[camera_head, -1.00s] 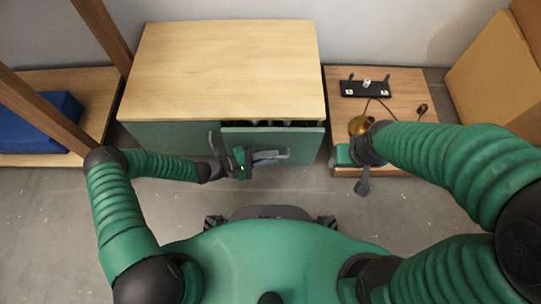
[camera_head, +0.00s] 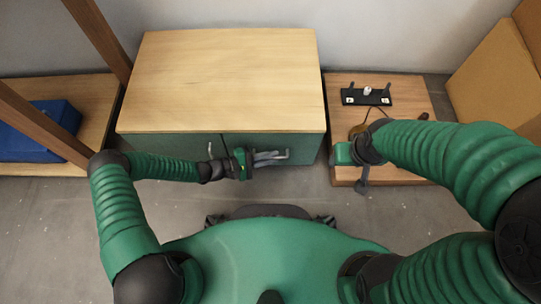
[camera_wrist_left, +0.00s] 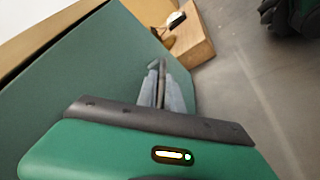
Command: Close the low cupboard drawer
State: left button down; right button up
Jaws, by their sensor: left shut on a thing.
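The low cupboard (camera_head: 222,80) has a wooden top and green fronts. Its drawer (camera_head: 305,150), the right-hand front, looks flush with the neighbouring left front, and no opening shows from above. My left gripper (camera_head: 270,157) is at the drawer's grey handle (camera_head: 287,154), its fingers shut on it. In the left wrist view the fingers (camera_wrist_left: 162,90) close around the handle bar against the green drawer front (camera_wrist_left: 100,65). A thin dark line runs under the wooden top there. My right gripper (camera_head: 362,180) hangs over the low wooden platform's front; its fingers are mostly hidden.
A cardboard box (camera_head: 495,80) stands far right. A blue case (camera_head: 35,135) lies on a left shelf. Floor before the cupboard is clear.

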pick_arm(q)
jog(key=c, duration=1.8)
grip_release()
jog(key=shift+w, duration=0.15)
jog(key=shift+o, duration=0.2)
jog(key=shift+a, duration=0.1)
jog(key=shift+a+r+p, duration=0.2)
jog(key=shift+a+p, duration=0.05)
jog(key=shift+p, duration=0.1)
jog(key=p+v, duration=0.6)
jog(key=v, duration=1)
jog(key=shift+s, duration=0.3)
jog(key=shift+a+f, duration=0.1)
jog(key=shift+f, duration=0.05)
